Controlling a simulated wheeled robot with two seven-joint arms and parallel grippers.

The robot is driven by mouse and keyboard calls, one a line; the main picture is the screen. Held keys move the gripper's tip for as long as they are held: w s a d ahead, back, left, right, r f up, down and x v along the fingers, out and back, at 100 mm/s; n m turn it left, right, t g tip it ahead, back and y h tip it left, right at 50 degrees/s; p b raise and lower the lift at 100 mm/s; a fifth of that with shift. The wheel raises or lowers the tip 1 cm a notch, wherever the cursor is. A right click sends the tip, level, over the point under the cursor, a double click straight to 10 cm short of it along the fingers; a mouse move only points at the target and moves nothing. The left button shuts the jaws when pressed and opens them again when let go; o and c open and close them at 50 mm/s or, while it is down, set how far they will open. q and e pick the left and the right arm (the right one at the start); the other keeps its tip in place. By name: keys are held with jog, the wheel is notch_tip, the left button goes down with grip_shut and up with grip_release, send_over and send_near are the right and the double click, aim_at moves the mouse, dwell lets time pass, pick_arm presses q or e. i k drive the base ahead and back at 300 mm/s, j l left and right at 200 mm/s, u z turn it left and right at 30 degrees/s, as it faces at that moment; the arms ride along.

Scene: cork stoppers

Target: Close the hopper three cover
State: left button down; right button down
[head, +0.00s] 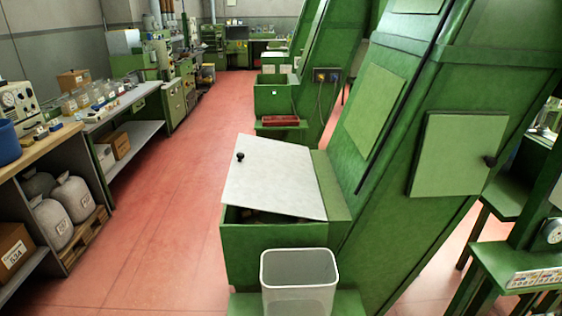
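A pale grey-white cover (270,180) with a black knob (240,156) lies over the green hopper box (265,255) of the nearest machine. The cover sits tilted, and a dark gap shows between its near edge and the box rim. Some brownish contents show dimly in the gap. I see no number on this hopper, so I cannot tell from the picture whether it is hopper three. Neither of my grippers is in view.
A translucent bin (299,283) stands directly in front of the hopper. The tall green machine (400,130) rises on the right, with a pale green side panel (455,150). Red floor (165,215) is clear on the left.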

aim_at(267, 174)
jog(key=i+j+z, duration=0.35)
jog(key=j+z, duration=0.15)
jog(key=i+j+z, duration=0.1)
jog(key=j+z, duration=0.2)
jog(key=i+j+z, duration=0.1)
jog(key=j+z, duration=0.15)
jog(key=j, duration=0.2)
